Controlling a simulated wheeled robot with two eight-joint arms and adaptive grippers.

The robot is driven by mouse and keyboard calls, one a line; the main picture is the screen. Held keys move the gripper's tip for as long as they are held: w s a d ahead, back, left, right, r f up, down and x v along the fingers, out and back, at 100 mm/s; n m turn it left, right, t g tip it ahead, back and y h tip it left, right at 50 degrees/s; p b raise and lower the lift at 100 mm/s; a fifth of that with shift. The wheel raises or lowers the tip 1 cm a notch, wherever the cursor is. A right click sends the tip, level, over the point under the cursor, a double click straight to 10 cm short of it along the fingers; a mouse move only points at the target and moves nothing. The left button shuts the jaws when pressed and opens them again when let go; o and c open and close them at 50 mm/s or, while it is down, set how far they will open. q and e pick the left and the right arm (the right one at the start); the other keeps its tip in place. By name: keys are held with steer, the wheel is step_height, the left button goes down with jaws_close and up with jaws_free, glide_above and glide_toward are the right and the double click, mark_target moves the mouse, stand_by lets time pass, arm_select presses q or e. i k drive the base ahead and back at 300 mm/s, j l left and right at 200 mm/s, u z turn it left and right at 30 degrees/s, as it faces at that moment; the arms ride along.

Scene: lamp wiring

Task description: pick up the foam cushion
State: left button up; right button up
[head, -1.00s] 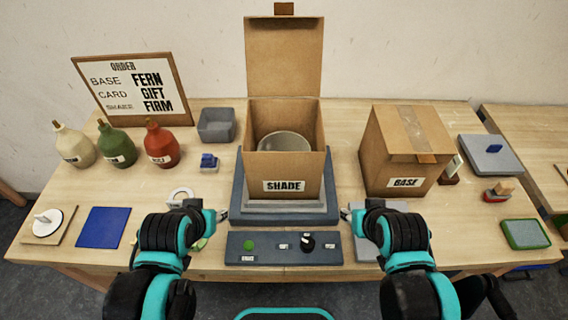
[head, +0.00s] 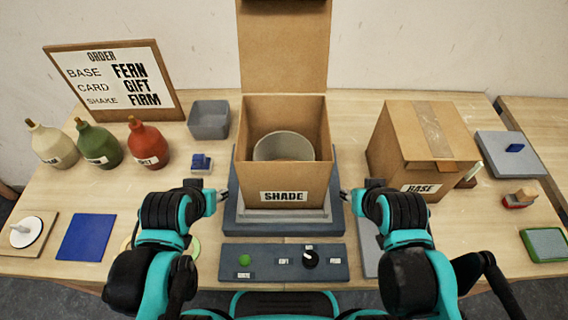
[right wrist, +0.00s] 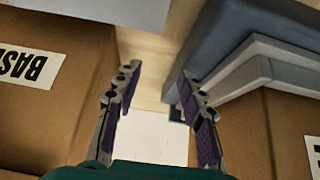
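I cannot tell for sure which thing is the foam cushion. A plain pale slab (head: 367,246) lies on the table at front right, partly hidden by my right arm; a pale flat piece (right wrist: 160,137) also shows between the fingers in the right wrist view. My right gripper (head: 345,197) is beside the right side of the open SHADE box (head: 250,172); its fingers (right wrist: 155,88) are apart and empty. My left gripper (head: 225,196) is at the box's left side, apart from the slab; its finger gap is too small to judge.
The SHADE box holds a grey round shade (head: 283,147) and stands on a blue-grey stepped platform (head: 232,214). A dial panel (head: 290,270) lies in front. A closed BASE box (head: 395,155) is at right. Bottles (head: 150,145), a blue pad (head: 87,236) and a grey bin (head: 209,121) are left.

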mark_target(509, 154)
steer(key=k, duration=0.9)
steer(key=z, duration=0.5)
steer(key=i+z, duration=0.1)
steer(key=z, duration=1.6)
steer(key=j+u, duration=0.15)
steer(key=u, duration=0.2)
steer(key=j+u, duration=0.1)
steer(key=u, duration=0.25)
steer(key=i, duration=0.05)
